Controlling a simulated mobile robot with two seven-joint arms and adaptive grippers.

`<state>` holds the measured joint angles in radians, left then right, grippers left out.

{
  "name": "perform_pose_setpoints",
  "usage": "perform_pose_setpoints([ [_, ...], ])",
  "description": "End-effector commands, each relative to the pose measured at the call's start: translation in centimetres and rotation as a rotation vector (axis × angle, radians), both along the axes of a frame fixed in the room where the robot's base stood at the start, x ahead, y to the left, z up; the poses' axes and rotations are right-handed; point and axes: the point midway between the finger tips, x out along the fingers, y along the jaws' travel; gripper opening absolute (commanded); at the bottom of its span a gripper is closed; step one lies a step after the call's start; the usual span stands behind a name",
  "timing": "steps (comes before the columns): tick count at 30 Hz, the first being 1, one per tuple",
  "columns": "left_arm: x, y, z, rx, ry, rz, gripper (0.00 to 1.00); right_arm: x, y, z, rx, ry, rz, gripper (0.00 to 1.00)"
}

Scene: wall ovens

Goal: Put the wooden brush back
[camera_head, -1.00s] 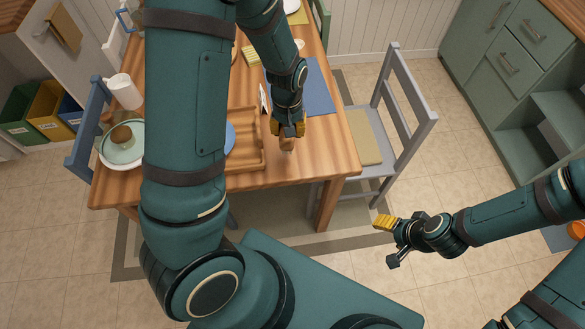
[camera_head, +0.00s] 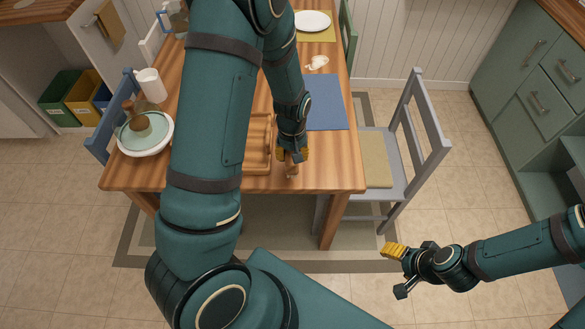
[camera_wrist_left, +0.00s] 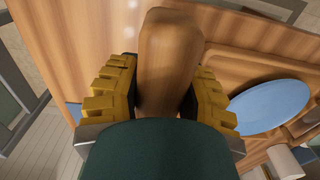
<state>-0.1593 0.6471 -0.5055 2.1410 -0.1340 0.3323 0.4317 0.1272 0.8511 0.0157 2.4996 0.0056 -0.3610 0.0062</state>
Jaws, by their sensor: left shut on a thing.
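My left gripper (camera_head: 292,155) is shut on a brown wooden piece, which I take as the wooden brush (camera_head: 292,170), over the front right part of the table. In the left wrist view the brush (camera_wrist_left: 169,60) is a smooth, rounded, elongated piece between the yellow fingers (camera_wrist_left: 155,105). Its lower end is hidden behind my dark gripper body, and no bristles show. I cannot tell whether it touches the table. My right gripper (camera_head: 398,271) is empty, its fingers apart, over the floor right of the table.
A wooden tray (camera_head: 257,158) lies just left of my left gripper, partly hidden by my arm. A blue mat (camera_head: 326,103), a white plate with a bowl (camera_head: 146,150) and a mug (camera_head: 150,86) are on the table. A grey chair (camera_head: 402,150) stands right.

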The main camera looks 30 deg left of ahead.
Motion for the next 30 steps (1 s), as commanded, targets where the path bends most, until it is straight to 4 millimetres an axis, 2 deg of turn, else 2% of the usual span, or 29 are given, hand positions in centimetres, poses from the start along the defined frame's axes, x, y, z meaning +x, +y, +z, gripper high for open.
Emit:
perform_pose_setpoints([
  [1,-0.1,0.0,-1.0,-0.001,0.003,0.001,0.00,-0.1,0.0,-0.3,0.000,0.002,0.002,0.64],
  [8,0.0,0.0,-2.5,0.000,0.001,0.000,0.00,-0.2,0.0,-0.6,0.001,0.004,0.003,0.64],
  [15,0.0,0.0,-5.5,-0.001,0.001,0.000,0.00,-0.4,0.1,-1.2,0.002,0.008,0.006,0.64],
  [27,0.0,0.0,-6.0,0.000,0.000,-0.001,0.00,-0.5,0.1,-1.5,0.002,0.011,0.008,0.64],
  [28,0.0,0.0,-6.0,0.000,0.000,-0.001,0.48,-0.5,0.1,-1.5,0.002,0.011,0.008,0.64],
  [29,0.0,0.0,-5.9,0.000,0.000,-0.001,0.58,-0.5,0.1,-1.5,0.002,0.011,0.008,0.64],
  [30,0.0,0.0,-5.9,0.000,0.000,-0.001,0.64,-0.5,0.1,-1.4,0.002,0.011,0.008,0.64],
])
